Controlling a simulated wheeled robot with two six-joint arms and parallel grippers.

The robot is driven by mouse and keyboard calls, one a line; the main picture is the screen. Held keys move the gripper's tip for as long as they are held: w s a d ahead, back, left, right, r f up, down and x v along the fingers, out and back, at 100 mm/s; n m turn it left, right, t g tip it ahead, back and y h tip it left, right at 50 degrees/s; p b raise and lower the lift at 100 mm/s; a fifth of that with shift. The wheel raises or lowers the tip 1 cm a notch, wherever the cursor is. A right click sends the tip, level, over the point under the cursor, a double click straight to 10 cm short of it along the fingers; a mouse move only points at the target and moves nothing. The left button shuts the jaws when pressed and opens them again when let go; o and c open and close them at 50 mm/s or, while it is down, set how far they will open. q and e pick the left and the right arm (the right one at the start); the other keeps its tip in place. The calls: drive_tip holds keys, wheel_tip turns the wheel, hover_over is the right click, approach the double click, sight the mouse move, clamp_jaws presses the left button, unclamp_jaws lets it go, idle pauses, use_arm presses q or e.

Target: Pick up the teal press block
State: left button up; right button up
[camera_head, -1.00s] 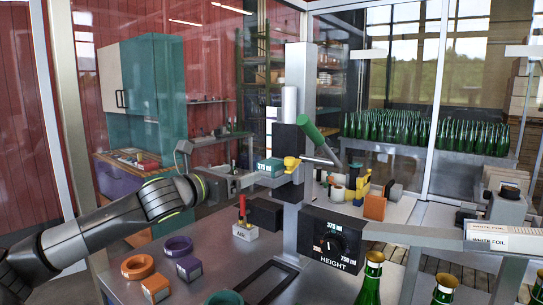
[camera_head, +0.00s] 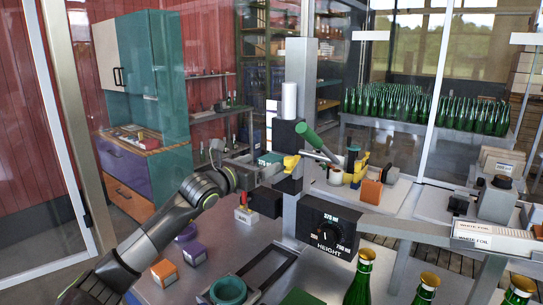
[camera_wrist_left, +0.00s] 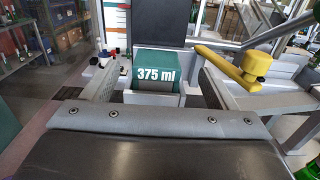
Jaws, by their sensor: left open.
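The teal press block (camera_head: 270,158) sits at the press column, beside a yellow lever (camera_head: 291,163). In the left wrist view the teal press block (camera_wrist_left: 160,70), marked "375 ml", stands between my two jaws, with a grey part below its front face. My left gripper (camera_head: 254,168) is open and reaches to the block from the left. In the wrist view the open left gripper (camera_wrist_left: 152,75) shows gaps between its fingers and the block. The block's lower part is hidden. My right gripper is not in view.
A purple block (camera_head: 195,253), an orange block (camera_head: 163,272) and a teal ring (camera_head: 228,290) lie on the bench below. Green bottles (camera_head: 362,278) stand at the front.

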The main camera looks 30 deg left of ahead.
sight(278, 155)
use_arm(q)
drive_tip(key=shift+w+d+f, duration=0.1)
drive_tip(key=shift+w, duration=1.6)
drive_tip(key=shift+w+d+f, duration=0.1)
drive_tip(key=shift+w, duration=1.6)
drive_tip(key=shift+s+a, duration=0.1)
drive_tip(key=shift+c, duration=1)
drive_tip(key=c, duration=0.9)
drive_tip(key=shift+r, duration=0.15)
